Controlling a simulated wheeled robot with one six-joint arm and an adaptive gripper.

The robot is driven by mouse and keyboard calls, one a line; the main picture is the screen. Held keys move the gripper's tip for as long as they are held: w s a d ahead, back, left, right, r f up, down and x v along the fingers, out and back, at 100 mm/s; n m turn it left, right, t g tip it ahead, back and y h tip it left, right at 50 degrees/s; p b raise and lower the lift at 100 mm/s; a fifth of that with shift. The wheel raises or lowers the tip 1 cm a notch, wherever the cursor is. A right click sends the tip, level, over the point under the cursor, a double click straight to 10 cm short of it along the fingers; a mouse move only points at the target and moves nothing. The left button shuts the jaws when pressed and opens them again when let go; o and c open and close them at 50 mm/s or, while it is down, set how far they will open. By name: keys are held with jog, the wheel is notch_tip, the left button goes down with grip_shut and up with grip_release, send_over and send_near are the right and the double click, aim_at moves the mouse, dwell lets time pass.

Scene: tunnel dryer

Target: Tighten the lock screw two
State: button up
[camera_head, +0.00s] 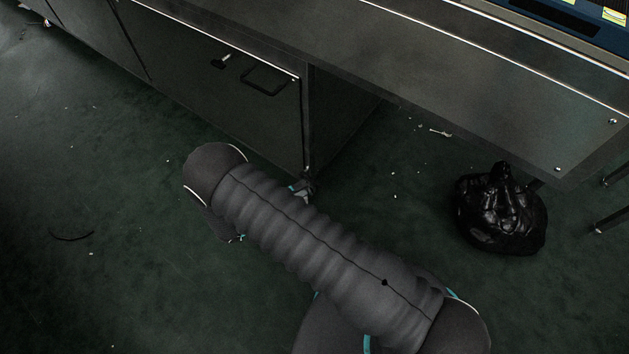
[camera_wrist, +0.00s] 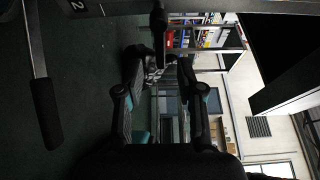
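In the wrist view my gripper (camera_wrist: 159,62) is open, with its two black fingers apart. A dark upright piece with a rounded knob (camera_wrist: 158,18) shows at the top, and its stem comes down between the fingertips. It may be lock screw two, but I cannot tell for sure. Whether the fingers touch it cannot be told. A grey bar with the number 2 (camera_wrist: 78,5) runs along the top left, near the knob. In the head view my arm covers the floor in the middle, and no screw can be made out.
A lever with a black grip (camera_wrist: 46,113) hangs at left in the wrist view. In the head view a metal cabinet (camera_head: 190,60) with a handle stands behind my arm. A black bag (camera_head: 500,210) lies on the floor at right. The floor at left is mostly clear.

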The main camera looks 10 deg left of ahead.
aim_at(313, 183)
jog(key=shift+x, duration=2.75)
grip_shut()
